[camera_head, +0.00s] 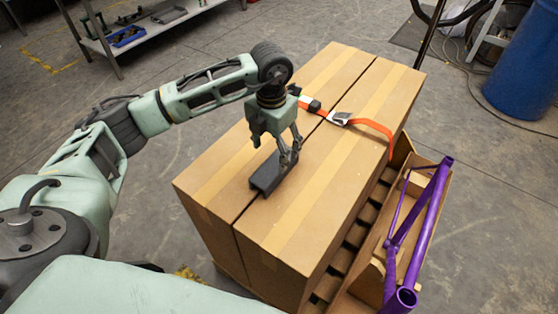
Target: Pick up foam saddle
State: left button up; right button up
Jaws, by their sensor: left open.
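The foam saddle appears to be the dark grey channel-shaped block (267,178) lying on top of the cardboard boxes (300,215), near the seam between them. My left gripper (289,160) points down at the far right end of the block, with its fingertips at or just above it. Its jaws are open, and I cannot tell whether the fingers touch the block. My right gripper is not in view.
An orange strap with a metal buckle (341,119) lies across the boxes behind the gripper. A purple frame (430,227) stands in a wooden rack at the right. A blue barrel (522,75) and a metal shelf (150,30) stand farther back.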

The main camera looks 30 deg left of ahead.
aim_at(274, 164)
pick_arm(q)
jog(key=f, duration=0.1)
jog(key=f+p, duration=0.1)
jog(key=f, duration=0.1)
jog(key=shift+s+d, duration=0.2)
jog(key=shift+w+d+f+p, duration=0.1)
jog(key=shift+f+p, duration=0.05)
jog(key=shift+f, duration=0.5)
jog(key=shift+w+f+p, duration=0.1)
jog(key=shift+f+p, duration=0.05)
jog(key=shift+f, duration=0.85)
jog(key=c, duration=0.9)
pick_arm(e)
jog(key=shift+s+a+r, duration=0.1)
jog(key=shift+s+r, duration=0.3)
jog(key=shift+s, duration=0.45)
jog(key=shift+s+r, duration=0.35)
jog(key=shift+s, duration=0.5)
